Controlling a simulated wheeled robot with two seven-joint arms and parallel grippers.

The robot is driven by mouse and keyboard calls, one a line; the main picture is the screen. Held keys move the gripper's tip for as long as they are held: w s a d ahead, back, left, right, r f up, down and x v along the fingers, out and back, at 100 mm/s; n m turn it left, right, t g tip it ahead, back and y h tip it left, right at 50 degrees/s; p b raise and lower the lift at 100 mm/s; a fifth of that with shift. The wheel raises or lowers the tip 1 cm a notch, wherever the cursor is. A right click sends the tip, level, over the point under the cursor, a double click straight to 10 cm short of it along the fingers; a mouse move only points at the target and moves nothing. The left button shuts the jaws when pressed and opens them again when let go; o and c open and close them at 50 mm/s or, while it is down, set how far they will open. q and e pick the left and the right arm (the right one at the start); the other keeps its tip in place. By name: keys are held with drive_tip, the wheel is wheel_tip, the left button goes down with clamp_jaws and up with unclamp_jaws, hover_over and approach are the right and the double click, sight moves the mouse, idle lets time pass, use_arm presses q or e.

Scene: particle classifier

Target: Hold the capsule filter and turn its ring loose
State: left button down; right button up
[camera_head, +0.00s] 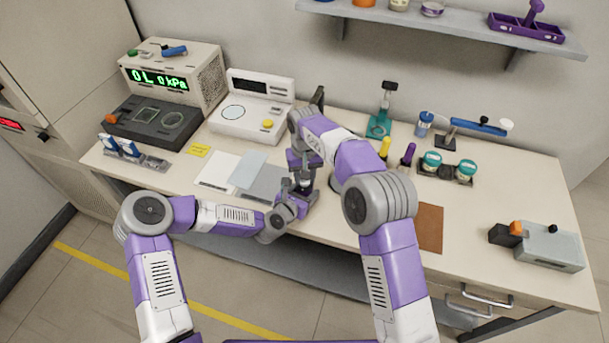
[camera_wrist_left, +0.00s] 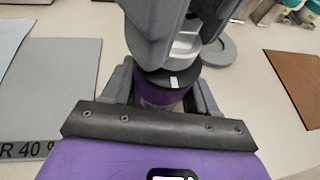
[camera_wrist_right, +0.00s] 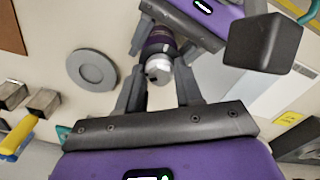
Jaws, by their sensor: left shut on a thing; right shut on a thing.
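The capsule filter (camera_wrist_left: 160,97) is a small purple cylinder with a dark ring (camera_wrist_left: 172,78) bearing a white mark at its upper end. My left gripper (camera_wrist_left: 165,88) is shut around the purple body from the side. My right gripper (camera_wrist_right: 158,76) reaches down from above and is shut at the filter's pale grey upper end (camera_wrist_right: 157,67). The fingers of both grippers sit close together. In the head view the filter is small and mostly hidden by my wrists over the table's front edge area, so exact finger contact cannot be told.
A round grey disc (camera_wrist_right: 91,69) lies on the table beside the filter. Grey and white sheets (camera_head: 218,170) lie left of my grippers, a brown mat (camera_head: 430,228) to the right. Jars with teal lids (camera_head: 466,168) and a blue tool (camera_head: 478,124) stand further right and back.

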use_arm(q)
drive_tip(key=shift+d+r, duration=0.1)
use_arm(e)
drive_tip(key=n, duration=0.4)
drive_tip(key=shift+s+d+f, duration=0.1)
drive_tip(key=shift+f, duration=0.2)
drive_tip(key=shift+n, duration=1.9)
drive_tip(key=o, duration=1.1)
drive_tip(key=shift+r, duration=0.1)
drive_tip(key=shift+c, duration=0.2)
drive_tip(key=shift+r, duration=0.15)
drive_tip(key=shift+r, duration=0.2)
wheel_tip(320, 180, up, 11)
drive_tip(key=shift+r, duration=0.2)
